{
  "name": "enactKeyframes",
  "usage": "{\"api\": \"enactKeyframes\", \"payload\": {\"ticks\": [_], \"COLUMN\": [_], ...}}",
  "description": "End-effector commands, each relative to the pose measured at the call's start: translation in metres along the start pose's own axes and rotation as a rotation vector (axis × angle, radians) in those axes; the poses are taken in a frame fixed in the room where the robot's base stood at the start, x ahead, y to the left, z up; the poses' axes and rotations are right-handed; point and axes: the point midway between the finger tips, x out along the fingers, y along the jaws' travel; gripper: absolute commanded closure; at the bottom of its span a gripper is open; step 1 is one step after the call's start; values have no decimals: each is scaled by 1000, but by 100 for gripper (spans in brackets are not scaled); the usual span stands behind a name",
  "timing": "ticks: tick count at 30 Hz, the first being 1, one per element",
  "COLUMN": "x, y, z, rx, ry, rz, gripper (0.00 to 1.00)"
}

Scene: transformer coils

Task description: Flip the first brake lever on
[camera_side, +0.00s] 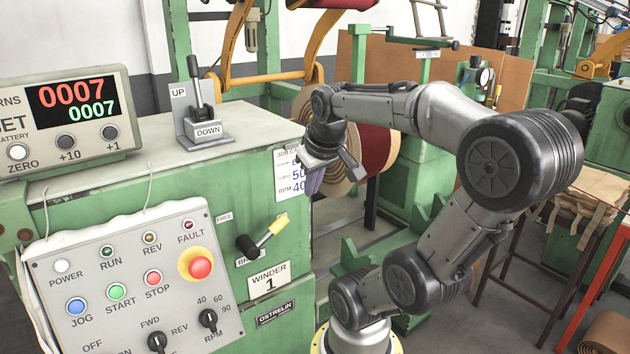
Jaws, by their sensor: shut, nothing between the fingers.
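The brake lever (264,238) is on the green front face of the winder cabinet, above the "WINDER 1" plate (269,281). It has a black rounded end at lower left and a yellow part reaching to the upper right. A "FREE" label (224,217) is to its upper left. A label starting "BRA" (246,260) is just below, partly covered by the lever. My gripper (338,176) is shut and empty, above and to the right of the lever, in front of the copper coil. It is apart from the lever. Its fingertips are small and hard to make out.
A control panel (130,290) with a red stop button (200,267) is at lower left. An UP/DOWN lever (195,95) stands on the cabinet top beside a counter display (72,103). A large wound coil (375,150) is behind my gripper. Open space lies between cabinet and arm.

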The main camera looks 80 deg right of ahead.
Motion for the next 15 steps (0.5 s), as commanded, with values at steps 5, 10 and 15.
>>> {"api": "enactKeyframes", "payload": {"ticks": [5,10,15], "x": [-10,-12,-12], "y": [7,8,8], "z": [0,0,0], "rx": [2,-1,-1], "ry": [6,8,8], "rz": [0,-2,-3], "gripper": [100,100,100]}}
